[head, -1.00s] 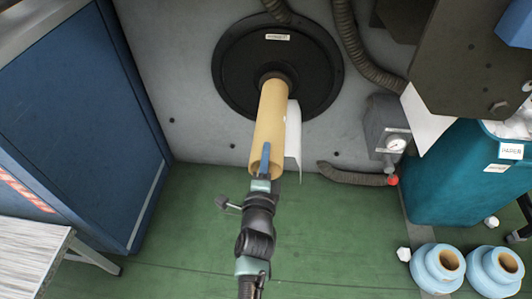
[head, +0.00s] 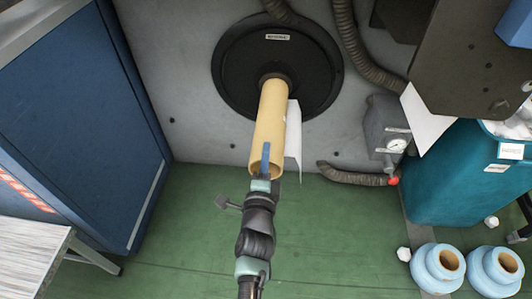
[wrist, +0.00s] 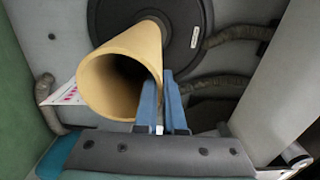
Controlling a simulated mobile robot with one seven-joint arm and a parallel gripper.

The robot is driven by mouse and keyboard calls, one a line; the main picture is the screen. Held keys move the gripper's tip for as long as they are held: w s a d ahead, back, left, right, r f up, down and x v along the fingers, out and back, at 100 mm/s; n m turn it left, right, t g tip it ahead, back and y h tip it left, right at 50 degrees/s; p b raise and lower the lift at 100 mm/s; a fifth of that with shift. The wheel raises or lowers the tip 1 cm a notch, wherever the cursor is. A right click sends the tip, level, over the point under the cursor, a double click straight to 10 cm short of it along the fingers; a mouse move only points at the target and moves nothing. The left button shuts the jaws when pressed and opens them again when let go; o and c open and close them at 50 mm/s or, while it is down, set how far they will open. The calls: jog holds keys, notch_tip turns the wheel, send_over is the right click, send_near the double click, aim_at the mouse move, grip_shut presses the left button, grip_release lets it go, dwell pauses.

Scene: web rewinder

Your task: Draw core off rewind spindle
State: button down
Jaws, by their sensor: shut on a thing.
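The tan core (head: 269,125) is a long hollow tube sticking out from the black round plate on the grey machine wall. The dark collar of the rewind spindle (head: 274,77) shows at its far end; the rest of the spindle is hidden. My gripper (head: 265,160) is at the core's near end, shut on its rim. In the wrist view the core's open mouth (wrist: 103,83) faces me, dark inside. The blue fingers of my gripper (wrist: 162,100) are at the right edge of that mouth, seemingly one on each side of the wall.
A white sheet (head: 294,140) hangs just right of the core. A blue cabinet (head: 75,120) stands left, a teal bin (head: 450,185) right. Pale blue rolls (head: 437,268) lie on the floor at lower right. A hose (head: 350,176) and gauge (head: 396,145) are right of the core. Green floor is clear in front.

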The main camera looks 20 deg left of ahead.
jog(key=shift+r, duration=0.3)
jog(key=p+v, duration=0.2)
jog(key=v, duration=2.6)
jog(key=shift+s+p, duration=0.2)
jog(key=shift+p, duration=0.2)
jog(key=shift+w+d+r, duration=0.1)
jog(key=shift+d+r, duration=0.05)
